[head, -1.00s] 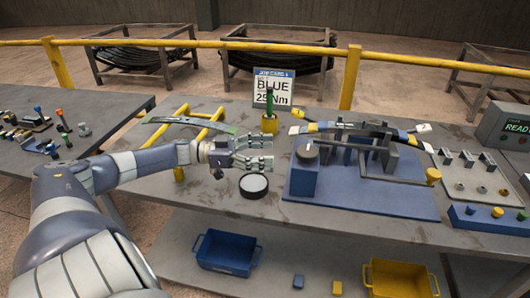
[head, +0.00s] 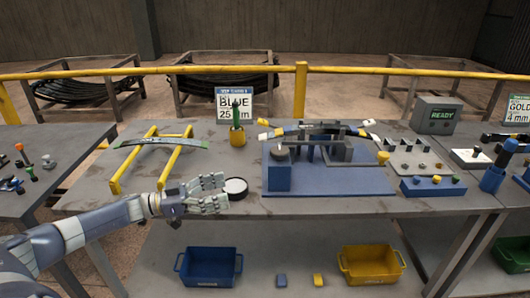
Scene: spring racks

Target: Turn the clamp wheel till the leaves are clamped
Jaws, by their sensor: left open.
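The clamp fixture stands on a blue base plate (head: 345,181) near the middle of the bench. A round dark grey knob, which looks like the clamp wheel (head: 279,153), sits on a blue block (head: 279,177) at the fixture's left. Long thin leaves (head: 318,130) with blue and yellow bands lie across the grey uprights (head: 337,152). I cannot tell whether they are clamped. My left gripper (head: 216,191) is open and empty, left of the wheel and apart from it, by a black round puck with a pale top (head: 236,186). My right gripper is not in view.
A curved leaf (head: 157,141) rests on a yellow stand (head: 170,166) at the left. A sign reading BLUE (head: 234,104) stands behind a green-handled tool (head: 237,117). A blue button box (head: 433,187) and a READY display (head: 436,115) are at the right. Bins (head: 211,267) sit below.

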